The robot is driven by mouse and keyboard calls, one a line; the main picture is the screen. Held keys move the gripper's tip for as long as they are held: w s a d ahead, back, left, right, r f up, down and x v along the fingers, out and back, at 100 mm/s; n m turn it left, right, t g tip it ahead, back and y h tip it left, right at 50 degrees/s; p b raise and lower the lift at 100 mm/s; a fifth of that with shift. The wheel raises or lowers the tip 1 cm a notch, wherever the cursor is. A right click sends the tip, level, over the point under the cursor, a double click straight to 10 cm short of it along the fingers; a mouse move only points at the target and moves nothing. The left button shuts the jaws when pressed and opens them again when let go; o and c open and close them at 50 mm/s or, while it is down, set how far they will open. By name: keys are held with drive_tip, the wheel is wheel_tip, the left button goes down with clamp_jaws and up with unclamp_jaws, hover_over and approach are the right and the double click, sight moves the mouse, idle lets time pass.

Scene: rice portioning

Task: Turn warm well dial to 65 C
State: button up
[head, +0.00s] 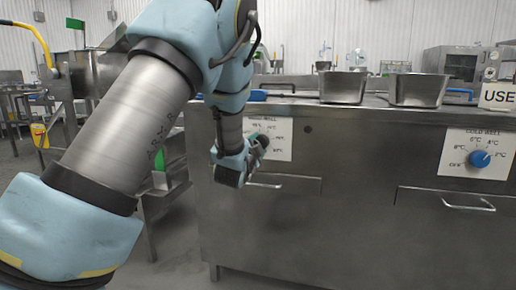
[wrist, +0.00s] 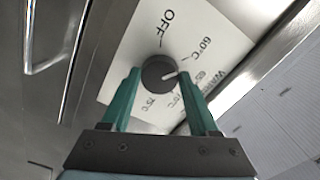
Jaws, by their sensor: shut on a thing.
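The warm well dial (wrist: 154,76) is a dark round knob with a white pointer, on a white label plate (wrist: 128,52). In the wrist view the pointer lies just past the 60°C tick, toward the label after it, which is partly hidden and looks like 65°C. OFF is at the top of the plate. My gripper (wrist: 159,78) has its green fingers on both sides of the dial and is shut on it. In the head view my gripper (head: 256,150) is at the warm well plate (head: 280,135), and my wrist hides the dial.
The blue cold well dial (head: 480,159) is on its own plate at the right of the steel counter (head: 350,160). Drawer handles (head: 468,204) stick out below.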

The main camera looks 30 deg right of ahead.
drive_tip(key=m, duration=0.4)
drive_tip(key=shift+d, duration=0.1)
drive_tip(key=shift+m, duration=1.9)
drive_tip(key=o, duration=1.4)
drive_tip(key=shift+c, duration=0.2)
drive_tip(key=p+v, duration=0.1)
drive_tip(key=v, duration=1)
drive_tip(key=shift+w, duration=0.1)
